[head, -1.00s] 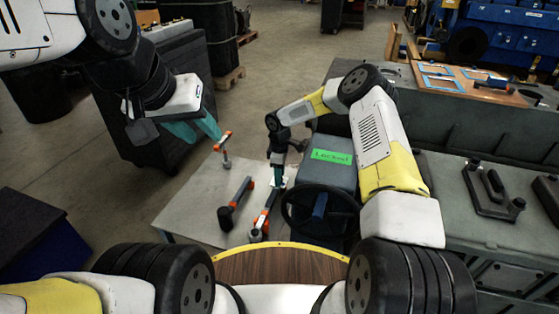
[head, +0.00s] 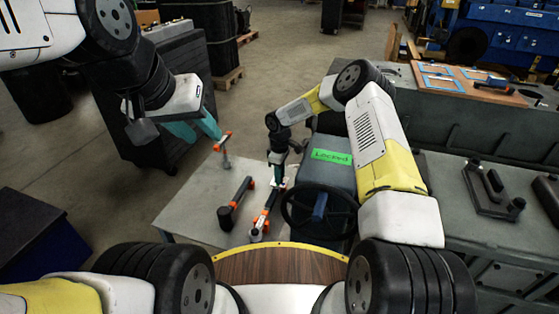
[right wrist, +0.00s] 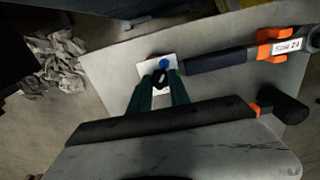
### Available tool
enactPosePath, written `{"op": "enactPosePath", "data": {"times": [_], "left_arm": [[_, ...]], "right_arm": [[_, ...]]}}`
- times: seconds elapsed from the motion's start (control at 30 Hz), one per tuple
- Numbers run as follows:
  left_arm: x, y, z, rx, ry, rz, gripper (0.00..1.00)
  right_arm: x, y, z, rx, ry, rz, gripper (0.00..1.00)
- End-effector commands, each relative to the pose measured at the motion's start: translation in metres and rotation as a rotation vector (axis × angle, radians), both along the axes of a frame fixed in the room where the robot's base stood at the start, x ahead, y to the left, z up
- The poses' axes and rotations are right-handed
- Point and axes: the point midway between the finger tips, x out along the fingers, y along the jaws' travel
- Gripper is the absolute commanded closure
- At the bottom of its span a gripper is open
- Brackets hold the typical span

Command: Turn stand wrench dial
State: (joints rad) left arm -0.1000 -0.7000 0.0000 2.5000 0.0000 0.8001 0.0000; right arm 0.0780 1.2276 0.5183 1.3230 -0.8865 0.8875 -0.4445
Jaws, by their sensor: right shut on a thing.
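In the right wrist view, a small white plate (right wrist: 144,69) lies on the grey table (right wrist: 110,55), with a blue knob (right wrist: 165,63) and a small black dial (right wrist: 160,78) on it. My right gripper (right wrist: 160,86) has its green fingers shut on the black dial. A torque wrench (right wrist: 215,61) with a black handle and orange collar runs right from the plate. In the head view, my right gripper (head: 277,172) reaches down at the wrenches, its fingertips hard to make out. My left gripper (head: 198,130) is open and empty, beyond the table's far left side.
Another orange-and-black tool (head: 240,192) lies on the table, and an orange-topped piece (head: 225,147) stands at its far edge. A black steering wheel (head: 320,210) and a grey box with a green "Locked" label (head: 331,156) are close on the right. The table's left part is clear.

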Motion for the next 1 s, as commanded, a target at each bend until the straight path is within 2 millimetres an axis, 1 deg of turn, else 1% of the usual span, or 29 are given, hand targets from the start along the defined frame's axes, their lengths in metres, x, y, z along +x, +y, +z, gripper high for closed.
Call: {"op": "enactPosePath", "data": {"times": [0.7, 1.0], "left_arm": [[0.0, 0.0, 0.0, 0.0, 0.0, 0.0, 0.64], [0.0, 0.0, 0.0, 0.0, 0.0, 0.0, 0.64]], "right_arm": [[-0.0004, 0.001, 0.0001, -0.001, -0.002, -0.639, 1.0], [-0.0007, 0.0012, -0.0002, 0.0, -0.001, -0.824, 1.0]]}}
